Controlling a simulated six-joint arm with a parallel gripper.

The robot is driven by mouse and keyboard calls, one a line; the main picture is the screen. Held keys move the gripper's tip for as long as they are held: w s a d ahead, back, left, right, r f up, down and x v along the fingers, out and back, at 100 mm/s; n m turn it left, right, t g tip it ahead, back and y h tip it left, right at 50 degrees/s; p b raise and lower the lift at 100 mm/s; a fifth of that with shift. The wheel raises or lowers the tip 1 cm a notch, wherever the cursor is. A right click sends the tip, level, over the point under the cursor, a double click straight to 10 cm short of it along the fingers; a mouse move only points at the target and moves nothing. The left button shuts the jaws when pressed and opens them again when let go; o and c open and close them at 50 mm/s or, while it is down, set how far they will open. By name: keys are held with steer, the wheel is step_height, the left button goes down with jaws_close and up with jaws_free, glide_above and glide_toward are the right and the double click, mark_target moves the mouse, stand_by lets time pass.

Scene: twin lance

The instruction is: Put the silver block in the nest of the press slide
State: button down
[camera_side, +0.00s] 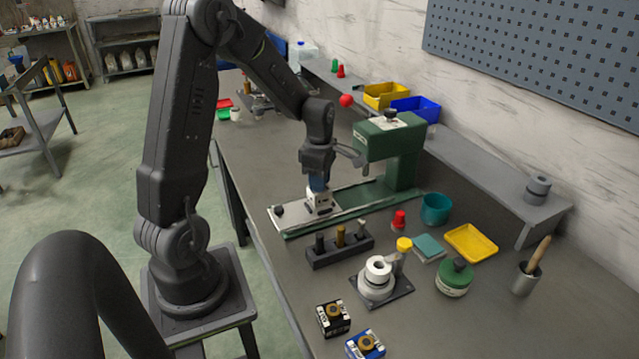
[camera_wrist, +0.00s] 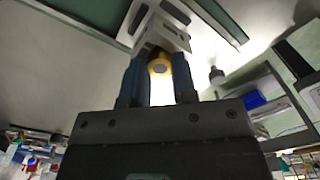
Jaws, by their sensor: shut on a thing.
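The silver block (camera_side: 320,198) is pale with dark marks and is at the slide plate (camera_side: 285,214) of the green press (camera_side: 405,160). My gripper (camera_side: 318,184) points down over it, its blue fingers shut on the block's brass knob. In the wrist view my gripper (camera_wrist: 159,68) has a finger on each side of the brass knob (camera_wrist: 158,66), with the silver block (camera_wrist: 165,28) beyond. The nest is hidden by the block and fingers. I cannot tell whether the block is seated or just above.
A dark rack with several pegs (camera_side: 340,248) stands in front of the slide. Near it are a grey fixture with a white ring (camera_side: 378,275), a red knob (camera_side: 399,219), a teal cup (camera_side: 436,208) and a yellow tray (camera_side: 471,243). Black (camera_side: 333,318) and blue (camera_side: 365,345) blocks stand at the front.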

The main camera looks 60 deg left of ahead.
steer(key=shift+f, duration=0.55)
steer(key=c, duration=0.9)
jaws_free()
steer(key=shift+f, duration=0.15)
